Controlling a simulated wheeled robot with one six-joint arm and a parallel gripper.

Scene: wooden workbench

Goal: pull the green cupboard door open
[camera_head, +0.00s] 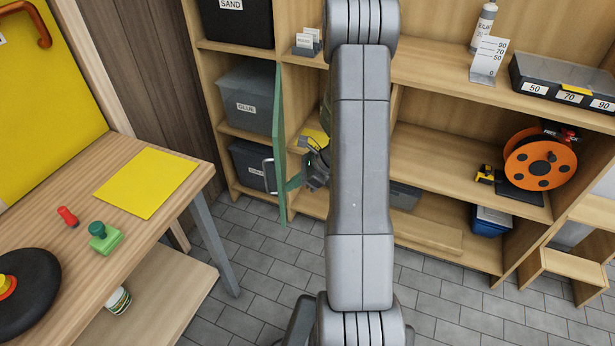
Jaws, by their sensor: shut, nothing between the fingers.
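The green cupboard door (279,140) stands swung out from the wooden shelf unit, seen nearly edge-on left of my arm. Its pale metal handle (268,176) is on the door's left, outer face. My gripper (296,182) is on the right, inner side of the door, close to its lower part and apart from the handle. It is shut and empty. I cannot tell whether it touches the door. My arm hides part of the cupboard's inside.
A wooden workbench (176,226) with a yellow sheet (147,182) stands at the left. Labelled bins (246,97) fill shelves behind the door. An orange reel (540,159) sits on the right shelf. A wooden step (566,272) stands at lower right. Tiled floor (262,256) is clear below the door.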

